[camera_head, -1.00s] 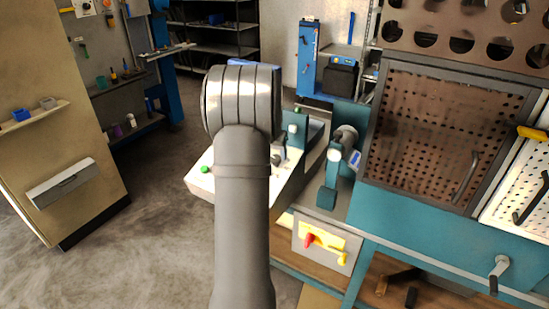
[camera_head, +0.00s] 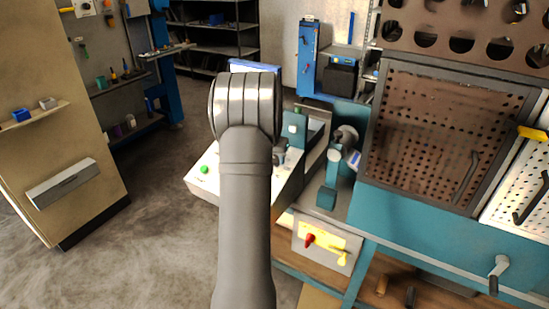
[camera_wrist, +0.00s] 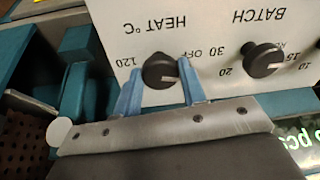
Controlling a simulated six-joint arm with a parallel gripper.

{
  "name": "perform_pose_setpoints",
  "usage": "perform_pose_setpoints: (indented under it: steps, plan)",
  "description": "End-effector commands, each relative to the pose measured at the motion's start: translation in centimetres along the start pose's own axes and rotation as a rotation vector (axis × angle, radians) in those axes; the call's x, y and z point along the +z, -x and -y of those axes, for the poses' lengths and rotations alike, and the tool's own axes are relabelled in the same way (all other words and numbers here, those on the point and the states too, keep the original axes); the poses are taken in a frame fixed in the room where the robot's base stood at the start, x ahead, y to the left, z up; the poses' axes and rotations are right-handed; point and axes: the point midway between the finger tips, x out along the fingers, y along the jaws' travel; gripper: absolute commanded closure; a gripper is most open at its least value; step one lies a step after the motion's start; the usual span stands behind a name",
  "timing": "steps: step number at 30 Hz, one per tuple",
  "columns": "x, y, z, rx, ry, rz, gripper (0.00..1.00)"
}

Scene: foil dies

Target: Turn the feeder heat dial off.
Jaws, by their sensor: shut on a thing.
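In the wrist view, the dark heat dial (camera_wrist: 160,68) sits on a white panel (camera_wrist: 215,75). The upside-down lettering reads HEAT °C, with 120 on the left and 30 and OFF on the right. My gripper (camera_wrist: 158,77) has its blue fingers on either side of the dial, shut on it. The dial's pointer is hard to make out; a pale mark shows near its right edge. In the head view, my arm hides the gripper and the dial; part of the white feeder panel (camera_head: 207,187) shows to the left.
The batch dial (camera_wrist: 262,60) stands close to the right of the heat dial in the wrist view. In the head view, a green button (camera_head: 204,169) is on the white panel. A teal bench machine (camera_head: 327,198) and a perforated door (camera_head: 425,135) stand to the right.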

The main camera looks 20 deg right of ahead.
Motion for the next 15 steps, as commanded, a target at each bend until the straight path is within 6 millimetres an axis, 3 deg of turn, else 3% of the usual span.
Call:
perform_pose_setpoints:
  steps: [15]
  plan:
    - [0.03,0.0,-0.01,-0.021,0.252,0.015,0.85]
